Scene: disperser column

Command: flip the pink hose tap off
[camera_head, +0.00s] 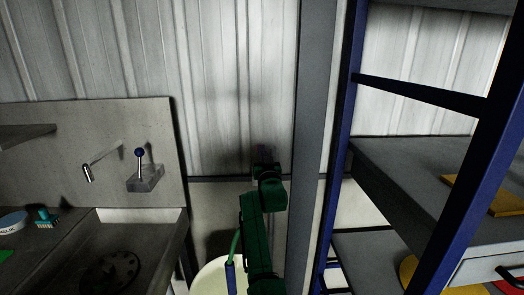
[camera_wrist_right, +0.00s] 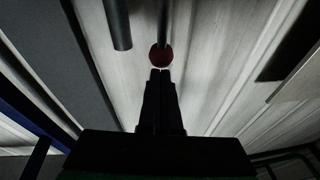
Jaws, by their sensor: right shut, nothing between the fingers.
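In the right wrist view, a dark red round knob (camera_wrist_right: 160,55) sits at the end of a dark rod, just beyond my fingertips; it may be the pink tap's handle. My right gripper (camera_wrist_right: 160,73) is shut and empty, its tips very close to the knob; I cannot tell whether they touch. In the head view, my right gripper (camera_head: 265,168) is dark and reaches to the wall left of a grey post. A faint purple patch (camera_head: 261,151) shows just above it; the rest of the tap is hidden or too dark. My left gripper is not in view.
A blue-framed shelf rack (camera_head: 342,130) stands on the right. A grey post (camera_head: 312,110) rises close to my right arm. A metal sink (camera_head: 130,216) with a blue-knobbed lever (camera_head: 140,153) is on the left. A pale round container (camera_head: 208,278) and green hose (camera_head: 235,243) are below.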

